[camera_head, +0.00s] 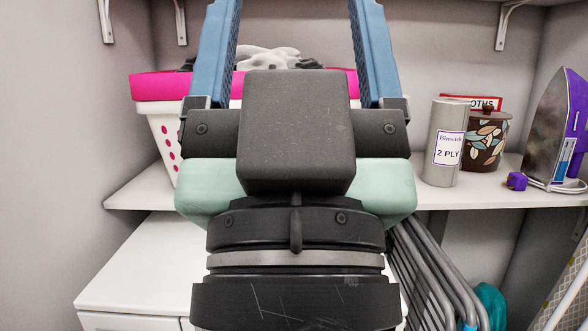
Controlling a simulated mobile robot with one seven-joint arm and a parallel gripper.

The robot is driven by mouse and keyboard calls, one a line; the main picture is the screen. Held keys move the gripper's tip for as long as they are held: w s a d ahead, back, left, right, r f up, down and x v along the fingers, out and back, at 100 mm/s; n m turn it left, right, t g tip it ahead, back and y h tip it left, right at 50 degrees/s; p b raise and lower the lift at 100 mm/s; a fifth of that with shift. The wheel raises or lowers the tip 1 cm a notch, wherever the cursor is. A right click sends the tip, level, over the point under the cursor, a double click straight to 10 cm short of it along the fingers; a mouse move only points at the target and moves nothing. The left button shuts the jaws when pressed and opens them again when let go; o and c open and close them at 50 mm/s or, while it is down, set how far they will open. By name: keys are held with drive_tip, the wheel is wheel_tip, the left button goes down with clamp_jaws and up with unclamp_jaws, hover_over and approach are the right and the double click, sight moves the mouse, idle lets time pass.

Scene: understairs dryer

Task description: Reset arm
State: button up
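My gripper (294,35) fills the middle of the head view, pointing up and away. Its two blue fingers stand wide apart, and their tips run out of the top of the picture. Nothing shows held in the visible part between the fingers. The dark wrist and the pale green hand body hide part of the shelf and the white machine behind.
A white laundry basket (160,126) with a pink rim stands on the shelf (140,190). A grey tin (443,150), a leaf-patterned pot (485,143) and a purple iron (570,130) stand right. Below are a white appliance (130,265) and a folded grey rack (430,270).

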wheel_tip(320, 180, up, 26)
drive_tip(key=p, duration=2.5)
wheel_tip(320, 180, down, 70)
drive_tip(key=b, duration=7)
drive_tip(key=shift+b, duration=0.35)
